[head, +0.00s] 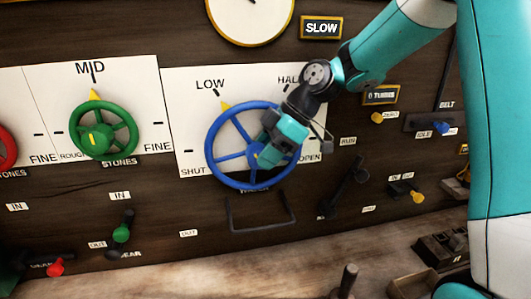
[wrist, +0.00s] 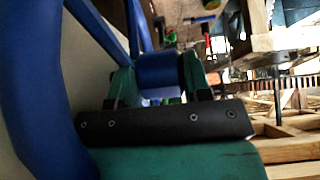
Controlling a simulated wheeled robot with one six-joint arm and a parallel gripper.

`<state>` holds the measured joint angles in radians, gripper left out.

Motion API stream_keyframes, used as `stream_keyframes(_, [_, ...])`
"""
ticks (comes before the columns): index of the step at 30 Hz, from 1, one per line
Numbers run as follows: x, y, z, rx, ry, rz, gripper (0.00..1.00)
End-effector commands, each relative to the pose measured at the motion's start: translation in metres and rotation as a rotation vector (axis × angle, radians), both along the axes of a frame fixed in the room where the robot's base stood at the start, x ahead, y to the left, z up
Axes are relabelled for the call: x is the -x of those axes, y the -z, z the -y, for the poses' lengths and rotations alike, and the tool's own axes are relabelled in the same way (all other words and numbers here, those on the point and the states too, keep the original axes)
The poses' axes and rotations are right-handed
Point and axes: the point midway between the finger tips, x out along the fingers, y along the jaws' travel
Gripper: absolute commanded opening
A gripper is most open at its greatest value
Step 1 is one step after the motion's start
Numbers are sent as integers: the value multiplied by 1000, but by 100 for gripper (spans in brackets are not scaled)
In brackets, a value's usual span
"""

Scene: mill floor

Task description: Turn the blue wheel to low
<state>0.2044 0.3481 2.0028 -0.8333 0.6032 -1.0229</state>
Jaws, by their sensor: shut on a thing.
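The blue wheel (head: 209,150) is mounted on a white dial plate in the head view. Its yellow pointer (head: 226,106) lines up with the LOW mark (head: 216,92), at the upper left of the wheel. My gripper (head: 264,156) is at the middle of the wheel, and its wrist covers the right part of the wheel. In the wrist view, my gripper's fingers (wrist: 158,78) stand on both sides of a blue round part (wrist: 158,68) at the wheel's middle and are shut on it. The wheel's rim and spokes fill the left of that view.
A green wheel (head: 131,125) stands to the left, with its pointer at MID, and part of a red wheel (head: 6,148) beyond it. Below the blue wheel is a dark bar handle (head: 262,228). Levers and knobs, including a dark lever (head: 350,180), are to the right.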

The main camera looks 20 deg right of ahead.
Motion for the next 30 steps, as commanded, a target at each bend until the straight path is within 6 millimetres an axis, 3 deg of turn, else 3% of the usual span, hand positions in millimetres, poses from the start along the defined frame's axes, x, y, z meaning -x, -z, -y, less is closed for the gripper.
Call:
stream_keyframes(5, [-1, -1, 1, 1, 2, 2, 21])
stream_keyframes(6, [-1, -1, 1, 1, 2, 2, 49])
stream_keyframes(9, [-1, 0, 0, 1, 1, 1, 70])
stream_keyframes(20, [0, -5, 4, 1, 1, 3, 70])
stream_keyframes(30, [7, -57, 46, 3, 5, 7, 70])
